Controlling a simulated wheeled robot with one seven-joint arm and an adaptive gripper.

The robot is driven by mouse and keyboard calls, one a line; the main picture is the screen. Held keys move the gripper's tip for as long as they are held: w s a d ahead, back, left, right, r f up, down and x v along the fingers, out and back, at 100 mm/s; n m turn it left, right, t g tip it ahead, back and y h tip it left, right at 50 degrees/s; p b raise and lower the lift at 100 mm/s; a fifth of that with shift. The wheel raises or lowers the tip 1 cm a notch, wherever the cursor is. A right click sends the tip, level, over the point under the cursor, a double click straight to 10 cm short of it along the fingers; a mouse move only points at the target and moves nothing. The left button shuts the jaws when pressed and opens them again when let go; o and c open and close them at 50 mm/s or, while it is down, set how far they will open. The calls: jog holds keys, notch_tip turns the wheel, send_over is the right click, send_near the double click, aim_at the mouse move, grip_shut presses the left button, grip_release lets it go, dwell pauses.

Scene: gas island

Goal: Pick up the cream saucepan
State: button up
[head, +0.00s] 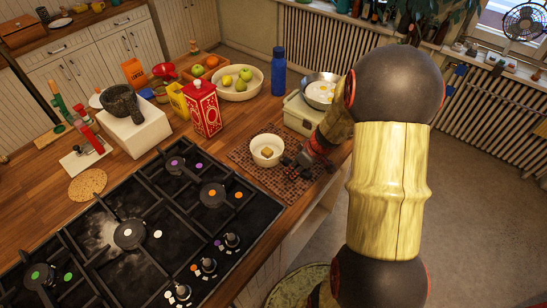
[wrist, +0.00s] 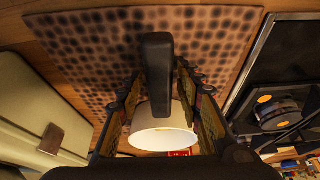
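The cream saucepan (head: 258,157) stands upright on a dark patterned mat (head: 243,167), right of the hob, with a small brown block inside. My gripper (head: 294,166) is low over the mat, just right of the pan. In the wrist view my gripper (wrist: 163,110) is open, one finger on each side of the handle, with gaps visible. The head view does not show the handle clearly.
The black hob (head: 130,235) lies left of the mat. A red carton (head: 204,108) stands behind the pan. A pale green box (head: 300,115) bears a metal bowl (head: 319,91). A blue bottle (head: 278,72) and a fruit bowl (head: 235,88) stand further back.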

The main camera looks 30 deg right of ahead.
grip_shut()
dwell(0.8)
